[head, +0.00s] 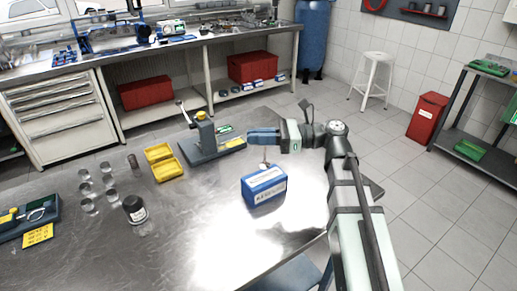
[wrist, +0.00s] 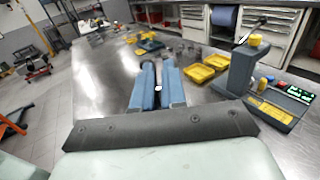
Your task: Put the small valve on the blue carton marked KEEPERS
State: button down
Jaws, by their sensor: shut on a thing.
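The blue carton (head: 265,187) with white lettering stands on the metal bench, right of its middle; the lettering is too small to read. My gripper (head: 252,136) reaches in from the right with its blue fingers pointing left, above the carton. I cannot tell whether the valve touches the carton. In the wrist view the fingers (wrist: 158,68) are close together, with a narrow gap between them; the carton is hidden there.
A grey press-like stand (head: 205,140) is behind the gripper. An open yellow box (head: 165,163), several clear cups (head: 86,188) and a dark jar (head: 135,209) are to the left. The bench in front of the carton is clear.

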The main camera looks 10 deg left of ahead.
aim_at(260, 165)
jog(key=shift+f, duration=1.95)
jog(key=shift+f, duration=0.15)
jog(key=c, duration=1.2)
grip_release()
jog(key=shift+d, duration=0.15)
jog(key=v, duration=1.1)
jog(key=shift+d, duration=0.35)
